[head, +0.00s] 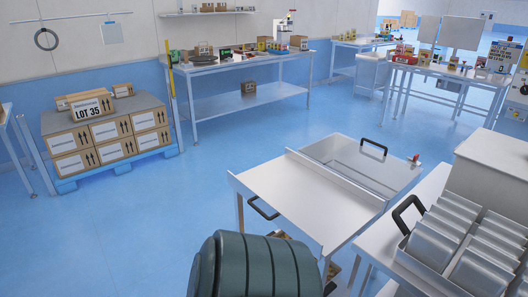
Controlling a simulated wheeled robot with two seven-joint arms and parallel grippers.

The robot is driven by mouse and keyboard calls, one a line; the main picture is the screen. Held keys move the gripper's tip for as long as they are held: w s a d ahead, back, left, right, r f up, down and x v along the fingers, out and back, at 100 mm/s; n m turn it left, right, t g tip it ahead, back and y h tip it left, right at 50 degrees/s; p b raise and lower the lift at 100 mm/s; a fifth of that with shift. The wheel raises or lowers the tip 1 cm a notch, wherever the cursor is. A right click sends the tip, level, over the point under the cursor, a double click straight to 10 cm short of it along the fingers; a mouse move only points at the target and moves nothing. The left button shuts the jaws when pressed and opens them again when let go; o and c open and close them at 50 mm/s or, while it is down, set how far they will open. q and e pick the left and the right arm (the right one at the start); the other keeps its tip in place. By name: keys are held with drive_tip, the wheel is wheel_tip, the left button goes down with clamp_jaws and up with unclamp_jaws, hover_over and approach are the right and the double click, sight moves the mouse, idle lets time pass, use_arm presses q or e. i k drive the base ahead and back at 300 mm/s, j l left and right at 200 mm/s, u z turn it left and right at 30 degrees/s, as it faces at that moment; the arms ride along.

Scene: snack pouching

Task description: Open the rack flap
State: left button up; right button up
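No part clearly marked as the rack flap can be made out. A steel unit (305,200) stands in the middle foreground with a flat top. Its far part is a framed, sunken panel (350,160) with a black handle (374,146) at the back and a small red knob (416,158) at the right corner. Another black handle (262,209) is on its left side. A metal rack (425,272) at the lower right holds several upright silver pouches (440,238) and has a black handle (406,213). Neither gripper is in view.
A dark green ribbed rounded object (262,268) fills the bottom centre. A white box-like block (490,165) stands at the right. Boxes on a blue pallet (120,172) are at the left, with loaded workbenches (240,65) behind. Blue floor between them is clear.

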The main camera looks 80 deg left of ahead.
sight(263, 207)
drive_tip(key=u, duration=2.65)
